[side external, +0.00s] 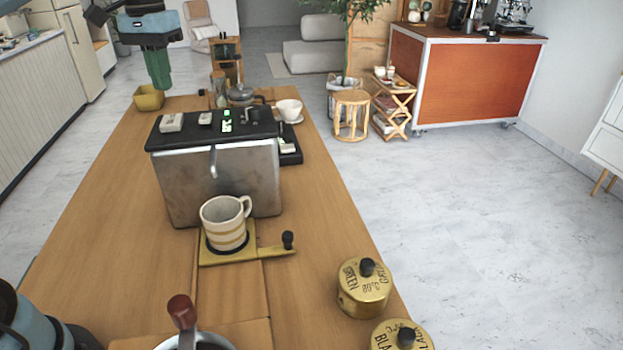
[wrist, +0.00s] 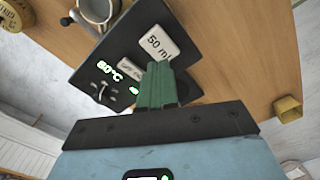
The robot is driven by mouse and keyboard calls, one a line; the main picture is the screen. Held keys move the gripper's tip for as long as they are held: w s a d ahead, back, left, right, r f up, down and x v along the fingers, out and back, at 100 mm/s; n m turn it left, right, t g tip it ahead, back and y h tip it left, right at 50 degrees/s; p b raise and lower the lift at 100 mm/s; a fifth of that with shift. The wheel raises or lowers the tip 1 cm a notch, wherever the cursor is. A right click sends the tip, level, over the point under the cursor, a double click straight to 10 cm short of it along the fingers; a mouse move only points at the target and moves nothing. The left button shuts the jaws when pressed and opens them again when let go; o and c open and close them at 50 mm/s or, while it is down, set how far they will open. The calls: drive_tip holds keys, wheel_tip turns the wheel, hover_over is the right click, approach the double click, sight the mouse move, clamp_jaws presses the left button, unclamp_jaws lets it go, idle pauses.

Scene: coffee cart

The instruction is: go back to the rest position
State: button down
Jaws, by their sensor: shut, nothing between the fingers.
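My gripper (side external: 159,72) has green fingers and a blue body. In the side external view it is at the upper left, raised above the far end of the wooden counter (side external: 120,190). In the wrist view the green fingers (wrist: 156,84) are together and hold nothing. The machine (side external: 218,180) stands on the counter, nearer the side camera than my gripper.
A striped mug (side external: 222,212) stands on a brass plate in front of the machine. Gold canisters (side external: 363,290) stand at the near right. A yellow bowl (side external: 149,97) is below my gripper at the left edge. A white cup (side external: 289,109) and a kettle (side external: 241,93) stand behind the machine.

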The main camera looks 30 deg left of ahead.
drive_tip(key=shift+r, duration=0.35)
drive_tip(key=shift+d, duration=0.15)
drive_tip(key=s+d+f+m+t, duration=0.3)
drive_tip(key=s+d+f+t, duration=0.4)
drive_tip(key=s+d+f, duration=0.3)
drive_tip(key=d+f, duration=0.3)
drive_tip(key=f, duration=0.2)
drive_tip(key=shift+f, duration=0.3)
